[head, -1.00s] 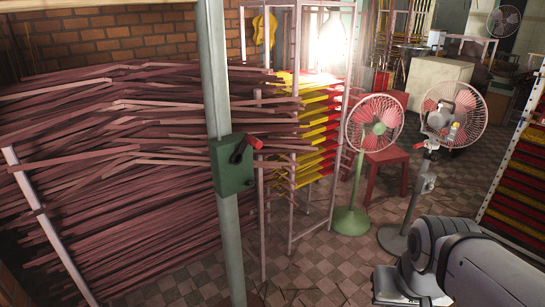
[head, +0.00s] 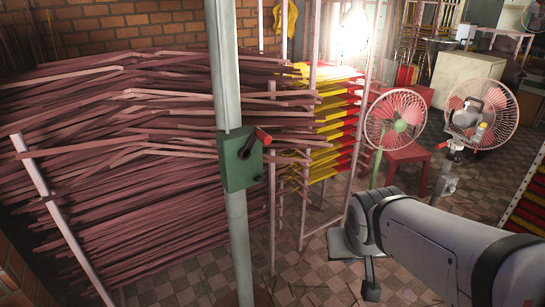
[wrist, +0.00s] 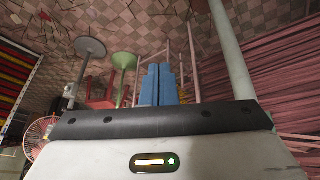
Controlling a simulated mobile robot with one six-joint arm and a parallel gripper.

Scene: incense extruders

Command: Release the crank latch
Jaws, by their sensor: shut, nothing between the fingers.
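A dark green crank box (head: 236,176) is fixed to a pale green upright pole (head: 228,80). A black crank arm (head: 249,146) on its face carries a red handle (head: 263,136), which points up to the right. I cannot make out a separate latch part. My arm reaches in from the lower right of the head view, with its end right of the box and apart from it. In the wrist view my gripper (wrist: 159,72) has its blue fingers together, with nothing between them. The pole also shows there (wrist: 230,50), right of the fingers; the box is not visible there.
Bundles of pink-brown incense sticks (head: 130,180) fill the left, some jutting past the pole. A rack with yellow and red trays (head: 335,120) stands behind. Two fans (head: 397,118) (head: 482,115) and a red stool (head: 412,155) stand right. Checkered floor is open before the pole.

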